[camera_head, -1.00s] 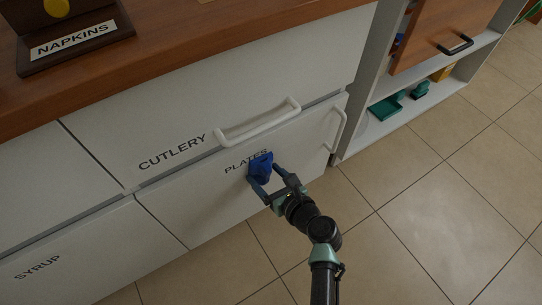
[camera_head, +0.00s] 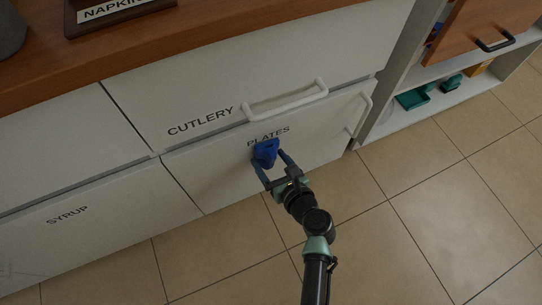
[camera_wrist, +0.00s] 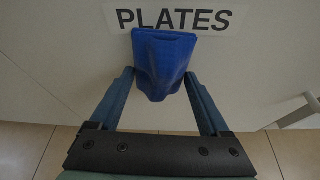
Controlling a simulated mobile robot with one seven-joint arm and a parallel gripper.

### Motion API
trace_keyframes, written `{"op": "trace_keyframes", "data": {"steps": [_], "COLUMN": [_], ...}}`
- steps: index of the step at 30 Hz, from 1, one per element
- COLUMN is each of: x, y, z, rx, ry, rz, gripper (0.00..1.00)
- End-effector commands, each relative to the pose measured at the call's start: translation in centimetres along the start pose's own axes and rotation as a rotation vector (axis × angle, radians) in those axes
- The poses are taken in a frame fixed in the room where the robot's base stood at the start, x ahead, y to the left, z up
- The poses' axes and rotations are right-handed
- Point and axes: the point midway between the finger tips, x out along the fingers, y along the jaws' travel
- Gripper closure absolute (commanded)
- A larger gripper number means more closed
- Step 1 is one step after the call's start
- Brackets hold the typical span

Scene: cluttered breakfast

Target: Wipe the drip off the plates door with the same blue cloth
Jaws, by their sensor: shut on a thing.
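The blue cloth (camera_head: 266,152) is held by my gripper (camera_head: 274,161) against or very near the plates door (camera_head: 222,172), just below its PLATES label. In the wrist view the cloth (camera_wrist: 163,62) is bunched between the two fingers of my gripper (camera_wrist: 163,82), and its top edge overlaps the bottom of the label (camera_wrist: 174,18). I cannot tell for sure whether it touches the door. No drip shows on the visible part of the door (camera_wrist: 60,60); the area behind the cloth is hidden.
The cutlery drawer (camera_head: 215,95) with a white handle (camera_head: 286,101) is above. The plates door's own handle (camera_head: 364,113) is at its right edge. The syrup door (camera_head: 90,235) is at left. An open shelf (camera_head: 425,105) holds green items at right. The tiled floor (camera_head: 400,220) is clear.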

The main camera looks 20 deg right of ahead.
Motion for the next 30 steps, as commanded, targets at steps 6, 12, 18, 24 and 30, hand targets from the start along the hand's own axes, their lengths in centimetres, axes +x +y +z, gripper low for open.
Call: {"op": "trace_keyframes", "data": {"steps": [6,12,18,24,30], "x": [-2.3,-4.1,-5.0,-5.0,-5.4], "y": [-0.1,-0.2,-0.3,-0.3,-0.2], "z": [-0.8,-1.6,-2.0,-2.1,-2.2], "rx": [0.003,0.002,0.001,0.001,0.003], "ry": [0.002,0.003,0.002,0.002,0.003], "rz": [-0.005,-0.007,-0.006,-0.007,-0.007], "gripper": [0.76,0.76,0.76,0.76,0.76]}}
